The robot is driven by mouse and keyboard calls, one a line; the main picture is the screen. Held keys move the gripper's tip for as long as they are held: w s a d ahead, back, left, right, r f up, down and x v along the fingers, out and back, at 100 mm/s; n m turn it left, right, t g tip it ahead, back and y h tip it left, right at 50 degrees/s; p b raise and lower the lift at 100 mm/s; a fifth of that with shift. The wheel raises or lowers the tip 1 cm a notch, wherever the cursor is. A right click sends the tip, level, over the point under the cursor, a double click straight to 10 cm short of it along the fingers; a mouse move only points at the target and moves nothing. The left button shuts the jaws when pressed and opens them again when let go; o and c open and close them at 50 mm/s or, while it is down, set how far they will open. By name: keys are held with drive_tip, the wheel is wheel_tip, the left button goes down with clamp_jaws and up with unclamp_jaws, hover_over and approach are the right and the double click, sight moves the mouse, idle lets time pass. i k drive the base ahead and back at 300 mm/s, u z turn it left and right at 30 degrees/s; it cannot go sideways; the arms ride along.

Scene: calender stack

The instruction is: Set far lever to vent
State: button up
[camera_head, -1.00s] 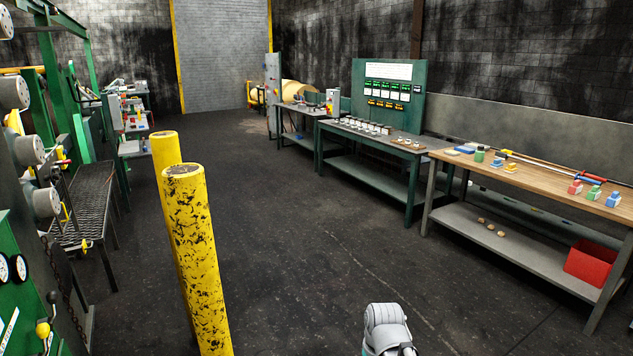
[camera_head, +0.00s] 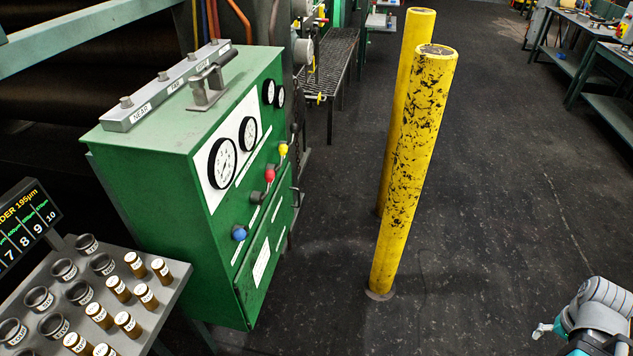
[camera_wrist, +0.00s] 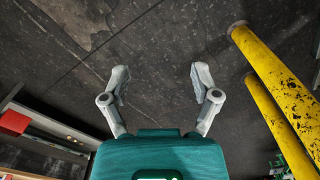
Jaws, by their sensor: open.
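A green cabinet (camera_head: 178,150) stands at the left in the head view. Its front carries levers with a blue knob (camera_head: 239,233), a red knob (camera_head: 269,175) and a yellow knob (camera_head: 283,149); the yellow one is farthest from me. The labels beside them are too small to read. My gripper (camera_wrist: 159,72) is open and empty over the dark floor in the wrist view. In the head view my arm shows at the lower right, across the floor from the cabinet and well apart from the levers.
Two yellow posts (camera_head: 412,160) rise right of the cabinet, between it and my arm. A grey rack (camera_head: 165,290) with several cups and vials stands at the lower left. Green workbenches (camera_head: 610,105) stand at the far right. The floor between posts and benches is clear.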

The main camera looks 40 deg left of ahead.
sight(269, 174)
drive_tip(key=u, duration=1.85)
